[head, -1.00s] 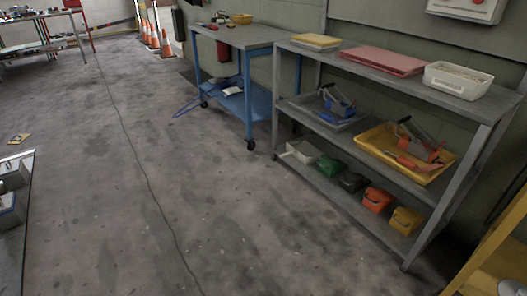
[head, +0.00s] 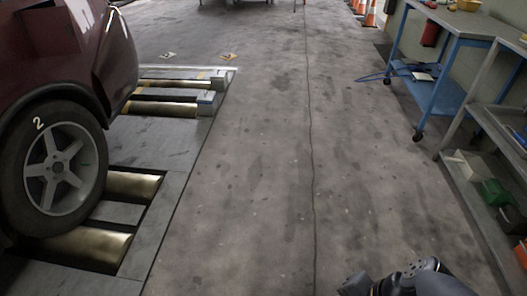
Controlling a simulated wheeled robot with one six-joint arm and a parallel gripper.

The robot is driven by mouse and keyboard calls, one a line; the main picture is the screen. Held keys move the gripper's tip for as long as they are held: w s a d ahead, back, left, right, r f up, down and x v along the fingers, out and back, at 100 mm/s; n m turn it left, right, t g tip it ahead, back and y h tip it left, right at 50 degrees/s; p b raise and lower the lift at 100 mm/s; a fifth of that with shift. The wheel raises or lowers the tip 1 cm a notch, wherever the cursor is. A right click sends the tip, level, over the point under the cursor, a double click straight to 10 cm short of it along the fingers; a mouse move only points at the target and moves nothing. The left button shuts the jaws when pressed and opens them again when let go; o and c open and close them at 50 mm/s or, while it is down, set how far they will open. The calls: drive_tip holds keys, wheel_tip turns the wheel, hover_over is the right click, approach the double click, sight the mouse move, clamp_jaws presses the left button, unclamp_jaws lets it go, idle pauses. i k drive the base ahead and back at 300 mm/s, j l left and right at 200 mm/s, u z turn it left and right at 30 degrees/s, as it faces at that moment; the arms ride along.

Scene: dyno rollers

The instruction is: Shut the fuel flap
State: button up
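A dark red car (head: 113,60) stands at the left, cut off by the picture's left and top edges. A squarish dark red panel (head: 50,32) shows on the car's side above the wheel, near the top edge. I cannot tell for sure whether it is the fuel flap or how far it stands open. Part of my arm shows at the bottom right, over the floor and well apart from the car. My gripper's fingers cannot be made out.
Metal rollers (head: 133,185) and their bed (head: 160,230) lie beside the car. Clear concrete floor (head: 255,180) runs up the middle. A blue workbench (head: 440,95) and a grey shelf rack (head: 470,195) line the right. Orange cones (head: 370,14) stand at the back.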

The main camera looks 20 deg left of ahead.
sight(51, 32)
drive_tip(key=u, duration=1.85)
